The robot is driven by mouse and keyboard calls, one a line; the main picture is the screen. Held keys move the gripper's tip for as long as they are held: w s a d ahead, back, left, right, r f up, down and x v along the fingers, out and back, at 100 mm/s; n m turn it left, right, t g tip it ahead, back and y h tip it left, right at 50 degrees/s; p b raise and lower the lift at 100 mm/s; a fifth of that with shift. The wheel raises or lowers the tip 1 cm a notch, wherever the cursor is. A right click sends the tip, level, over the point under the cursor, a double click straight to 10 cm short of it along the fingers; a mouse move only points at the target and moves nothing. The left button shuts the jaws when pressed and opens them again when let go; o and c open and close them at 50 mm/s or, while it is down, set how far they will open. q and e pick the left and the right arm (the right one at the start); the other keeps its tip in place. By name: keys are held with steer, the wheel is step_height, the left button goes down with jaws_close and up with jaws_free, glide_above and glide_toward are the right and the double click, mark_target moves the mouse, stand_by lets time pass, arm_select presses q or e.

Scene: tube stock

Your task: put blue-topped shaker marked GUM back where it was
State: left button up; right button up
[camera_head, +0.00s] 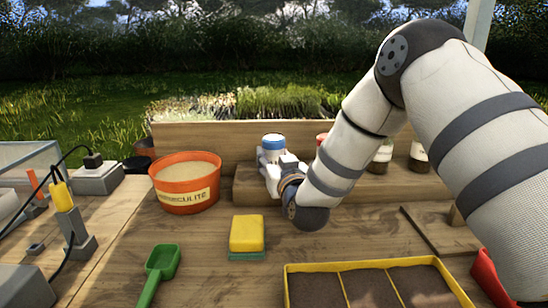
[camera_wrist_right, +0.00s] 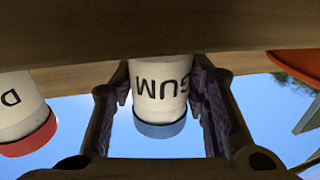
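The blue-topped shaker (camera_head: 273,142) stands upright at the wooden step (camera_head: 250,188) near the back board. In the right wrist view the picture is upside down, and the white shaker marked GUM (camera_wrist_right: 160,88) shows between my fingers, its lower end hidden by wood. My right gripper (camera_head: 272,165) reaches in from the right, with its finger pads (camera_wrist_right: 160,95) against both sides of the shaker. I cannot tell whether the shaker's base touches the step. My left gripper is not in view.
A red-capped shaker (camera_wrist_right: 22,115) stands beside it, mostly hidden by my arm in the head view. An orange vermiculite pot (camera_head: 185,190) is to the left. A yellow sponge (camera_head: 247,233), green scoop (camera_head: 160,268) and soil tray (camera_head: 290,268) lie in front. More jars (camera_head: 418,158) stand right.

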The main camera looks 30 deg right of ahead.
steer(key=shift+o, duration=1.1)
steer(key=shift+r, duration=0.3)
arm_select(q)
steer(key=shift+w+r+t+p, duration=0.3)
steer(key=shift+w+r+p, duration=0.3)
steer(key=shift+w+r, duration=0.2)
arm_select(e)
steer(key=v, duration=1.2)
steer(key=shift+f, duration=0.15)
